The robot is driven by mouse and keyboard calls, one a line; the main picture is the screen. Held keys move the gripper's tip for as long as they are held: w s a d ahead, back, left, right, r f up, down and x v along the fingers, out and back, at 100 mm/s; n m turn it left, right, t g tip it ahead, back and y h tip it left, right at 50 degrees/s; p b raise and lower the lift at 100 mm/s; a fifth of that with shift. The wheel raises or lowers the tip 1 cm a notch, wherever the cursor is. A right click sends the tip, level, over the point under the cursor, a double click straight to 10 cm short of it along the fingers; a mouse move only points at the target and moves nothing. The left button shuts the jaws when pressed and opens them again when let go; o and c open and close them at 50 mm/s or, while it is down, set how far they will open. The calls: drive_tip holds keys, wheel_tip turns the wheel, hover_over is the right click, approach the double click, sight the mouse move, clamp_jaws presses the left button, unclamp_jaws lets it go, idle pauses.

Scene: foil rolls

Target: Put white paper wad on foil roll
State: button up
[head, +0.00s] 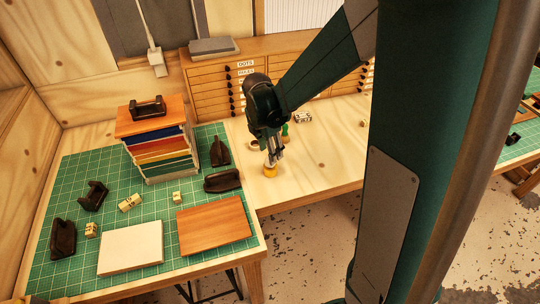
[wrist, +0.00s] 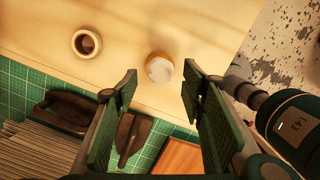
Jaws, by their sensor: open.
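A whitish, rough lump, which looks like the white paper wad (wrist: 158,69), shows inside or on top of a round golden roll (wrist: 160,54) in the wrist view. I cannot tell how deep it sits. In the head view the golden roll (head: 270,172) stands on the bare wooden bench top just below my gripper, and the wad cannot be made out. My gripper (head: 271,160) points down over it. In the wrist view its fingers (wrist: 160,72) are spread apart with nothing between them, the roll lying beyond the tips.
A second round roll with an open hole (wrist: 86,43) stands nearby; it shows behind my gripper in the head view (head: 254,145). Dark holders (head: 222,180), a stacked shelf (head: 160,150) and a wooden board (head: 213,225) are on the green mat. The bench to the right is mostly clear.

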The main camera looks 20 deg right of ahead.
sight(267, 160)
wheel_tip(267, 160, up, 7)
drive_tip(key=a, duration=0.1)
drive_tip(key=shift+s, duration=0.2)
idle(0.8)
drive_tip(key=s+r+m+t, duration=0.3)
drive_tip(key=s+r+m, duration=0.3)
drive_tip(key=s+m, duration=0.5)
drive_tip(key=s+r+m+t+y, duration=0.1)
drive_tip(key=s+r+m+t, duration=0.2)
drive_tip(key=s+r+m, duration=0.3)
drive_tip(key=s+m, duration=0.5)
drive_tip(key=s, duration=0.1)
drive_tip(key=shift+s+d+r+t+y, duration=0.2)
drive_tip(key=shift+s+d+t+y, duration=0.05)
drive_tip(key=shift+d+t+y, duration=0.1)
